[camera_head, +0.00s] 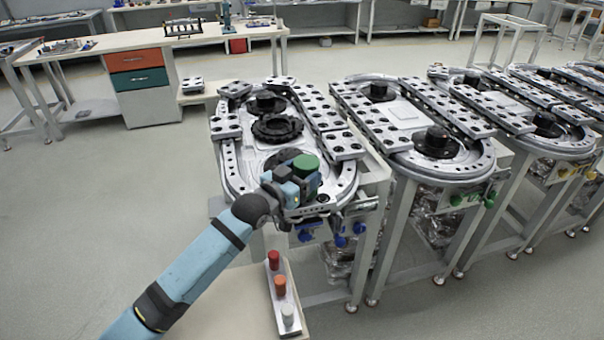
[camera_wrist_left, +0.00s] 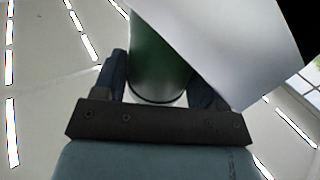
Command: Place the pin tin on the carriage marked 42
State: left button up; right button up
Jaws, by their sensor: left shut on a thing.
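My left gripper (camera_head: 292,176) is shut on a green tin (camera_head: 305,164), held upright over the front curve of the nearest ring track (camera_head: 232,178). The green tin also shows between the fingers in the left wrist view (camera_wrist_left: 158,62), partly hidden by a pale flat surface. Carriages with dark holes sit on this track, such as one at its left side (camera_head: 227,126) and one at its right (camera_head: 342,146). I cannot read the number 42 on any of them. The arm and the tin hide part of the front of the track. My right gripper is not in view.
A narrow tray (camera_head: 279,302) with a red, an orange and a white tin stands in front of the track. More ring tracks (camera_head: 412,140) stand close on the right. A workbench (camera_head: 140,40) with drawers is behind left. The floor at left is clear.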

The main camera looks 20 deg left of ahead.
pick_arm(q)
jog(key=shift+f, duration=0.2)
jog(key=o, duration=1)
jog(key=shift+r, duration=0.15)
jog(key=shift+s, duration=0.2)
jog(key=v, duration=1.1)
jog(key=shift+s+a, duration=0.1)
jog(key=shift+s, duration=0.15)
jog(key=shift+s, duration=0.1)
